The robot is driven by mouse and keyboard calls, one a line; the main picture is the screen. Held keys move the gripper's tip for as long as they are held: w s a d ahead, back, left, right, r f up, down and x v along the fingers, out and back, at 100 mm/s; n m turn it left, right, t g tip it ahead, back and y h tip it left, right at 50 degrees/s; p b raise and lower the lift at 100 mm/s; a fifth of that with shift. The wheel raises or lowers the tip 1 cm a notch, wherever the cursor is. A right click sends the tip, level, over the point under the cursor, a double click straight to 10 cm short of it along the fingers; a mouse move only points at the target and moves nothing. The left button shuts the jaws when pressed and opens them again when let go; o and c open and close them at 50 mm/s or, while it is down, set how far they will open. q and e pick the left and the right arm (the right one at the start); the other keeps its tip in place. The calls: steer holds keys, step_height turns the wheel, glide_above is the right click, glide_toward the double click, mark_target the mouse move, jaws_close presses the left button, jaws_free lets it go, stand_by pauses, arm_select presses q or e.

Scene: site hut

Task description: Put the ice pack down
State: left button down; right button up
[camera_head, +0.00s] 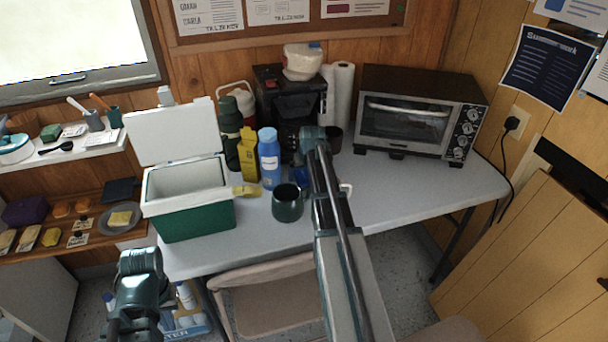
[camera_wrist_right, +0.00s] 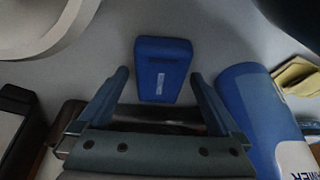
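The blue ice pack (camera_wrist_right: 163,70) shows in the right wrist view on the grey tabletop, just past and between my right fingertips. My right gripper (camera_wrist_right: 158,82) is open, with a thin gap visible between the pack and the left finger. In the head view, a bit of the ice pack (camera_head: 302,175) shows beside my right gripper (camera_head: 316,148), between the blue bottle and my arm; the rest is hidden. My left gripper (camera_head: 140,262) hangs low at the left, in front of the table; its fingers cannot be made out.
A green cooler (camera_head: 195,215) with its white lid open stands on the table (camera_head: 415,190) at left. A blue bottle (camera_head: 269,160), dark mug (camera_head: 287,205) and yellow carton (camera_head: 247,152) crowd the pack. A toaster oven (camera_head: 415,110) stands right; the table's right front is clear.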

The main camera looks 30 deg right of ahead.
stand_by(0.3)
steer(key=shift+r, duration=0.2)
steer(key=p+v, duration=1.1)
steer(key=b, duration=0.6)
glide_above(305, 175)
steer(key=s, duration=0.2)
steer(key=f, duration=0.5)
steer(key=shift+s+a, duration=0.15)
steer(key=shift+a, duration=0.2)
steer(key=shift+w+f, duration=0.2)
steer(key=shift+f, duration=0.1)
steer(key=b+x, duration=0.4)
steer(key=x, duration=0.1)
steer(key=shift+w+a+b, duration=0.1)
steer(key=shift+w+b, duration=0.1)
steer(key=shift+b, duration=0.15)
steer(key=shift+f, duration=0.2)
